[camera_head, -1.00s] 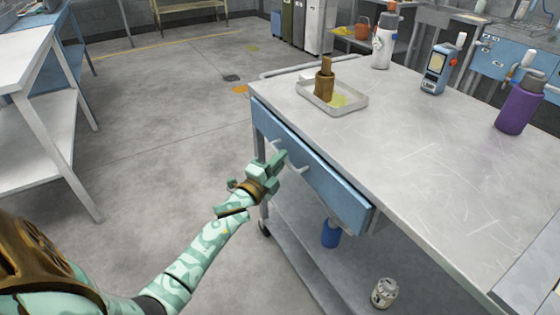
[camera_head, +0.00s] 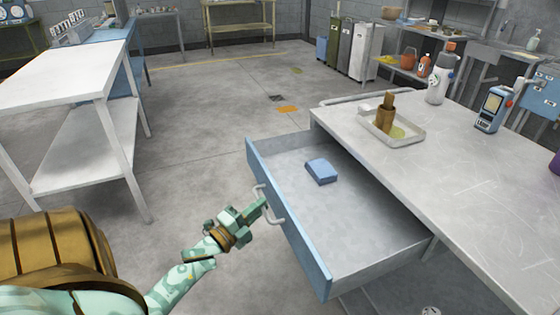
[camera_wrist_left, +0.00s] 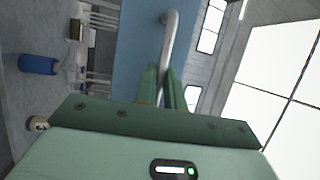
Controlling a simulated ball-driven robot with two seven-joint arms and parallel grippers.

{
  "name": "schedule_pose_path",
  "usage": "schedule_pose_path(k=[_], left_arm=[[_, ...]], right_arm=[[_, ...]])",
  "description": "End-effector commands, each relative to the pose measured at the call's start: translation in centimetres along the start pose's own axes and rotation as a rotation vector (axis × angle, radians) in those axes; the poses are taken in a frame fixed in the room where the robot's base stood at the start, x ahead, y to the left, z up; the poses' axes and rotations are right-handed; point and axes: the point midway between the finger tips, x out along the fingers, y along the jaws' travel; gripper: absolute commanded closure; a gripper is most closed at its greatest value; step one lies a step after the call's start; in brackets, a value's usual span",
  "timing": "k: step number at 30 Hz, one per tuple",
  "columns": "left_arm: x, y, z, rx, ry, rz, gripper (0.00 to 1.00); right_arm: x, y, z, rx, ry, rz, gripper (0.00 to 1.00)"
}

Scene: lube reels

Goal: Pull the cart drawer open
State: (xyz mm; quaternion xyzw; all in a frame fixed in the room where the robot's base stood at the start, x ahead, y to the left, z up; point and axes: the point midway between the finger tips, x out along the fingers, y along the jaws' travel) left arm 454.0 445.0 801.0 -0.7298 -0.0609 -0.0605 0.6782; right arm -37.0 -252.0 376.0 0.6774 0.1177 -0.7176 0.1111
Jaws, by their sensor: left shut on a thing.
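The cart drawer (camera_head: 286,228) has a blue front and stands well out from the cart (camera_head: 450,165), its grey inside showing. A blue folded cloth or sponge-like block (camera_head: 321,171) lies in it. My left gripper (camera_head: 262,208) is shut on the drawer's grey bar handle (camera_head: 271,206). In the left wrist view, the handle (camera_wrist_left: 170,40) runs down between the two green fingers (camera_wrist_left: 162,88), with the blue drawer front (camera_wrist_left: 138,45) behind it. My right gripper is not in view.
A tray (camera_head: 408,138) with a brown pestle-like object (camera_head: 385,115) sits on the cart top, with a white bottle (camera_head: 440,80) and a handheld meter (camera_head: 493,108) behind. A white table (camera_head: 65,70) stands at left. Open floor lies between.

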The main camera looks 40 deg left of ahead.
Motion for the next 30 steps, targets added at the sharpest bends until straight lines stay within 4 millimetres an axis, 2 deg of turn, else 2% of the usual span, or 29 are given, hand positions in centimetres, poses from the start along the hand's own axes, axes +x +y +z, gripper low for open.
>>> schedule_pose_path(k=[3,9,25,26,27,30], left_arm=[[-1.9,-0.3,0.7,0.001,-0.001,0.003,1.0],[-3.7,-0.7,1.5,-0.001,0.0,0.003,1.0],[-4.4,-0.8,1.8,0.0,0.0,0.002,1.0],[-4.4,-0.8,1.8,0.0,0.0,0.002,0.81],[-4.4,-0.8,1.8,0.0,0.0,0.002,0.7],[-4.4,-0.8,1.8,0.0,0.0,0.001,0.68]], right_arm=[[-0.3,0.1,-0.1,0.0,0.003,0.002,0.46],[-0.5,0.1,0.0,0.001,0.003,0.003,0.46],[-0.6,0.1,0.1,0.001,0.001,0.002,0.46],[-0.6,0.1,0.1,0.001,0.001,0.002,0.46],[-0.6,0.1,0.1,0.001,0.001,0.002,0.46],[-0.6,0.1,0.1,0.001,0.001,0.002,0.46]])
